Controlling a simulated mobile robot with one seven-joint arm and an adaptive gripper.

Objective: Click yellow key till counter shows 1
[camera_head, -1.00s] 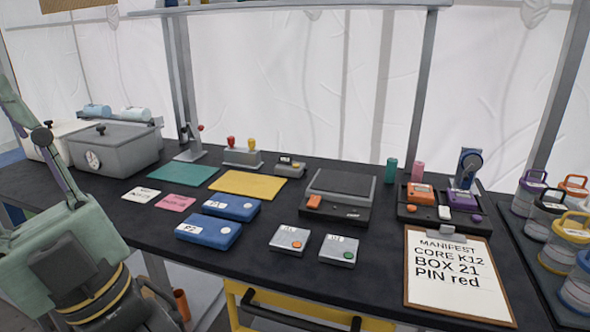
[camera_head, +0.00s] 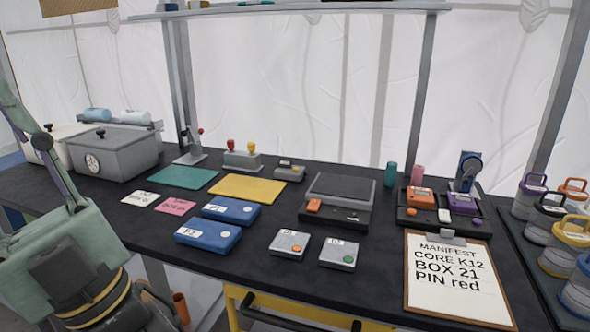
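A small grey device (camera_head: 289,171) with a dark display strip stands toward the back of the black table, right of centre. It appears to be the counter. A small yellow-orange key (camera_head: 295,169) seems to sit on its top; the display is too small to read. My gripper is not in view. Only links of my arm show at the left edge, well away from the device.
Blue boxes (camera_head: 208,234) and a manifest clipboard (camera_head: 456,274) lie nearer the front.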

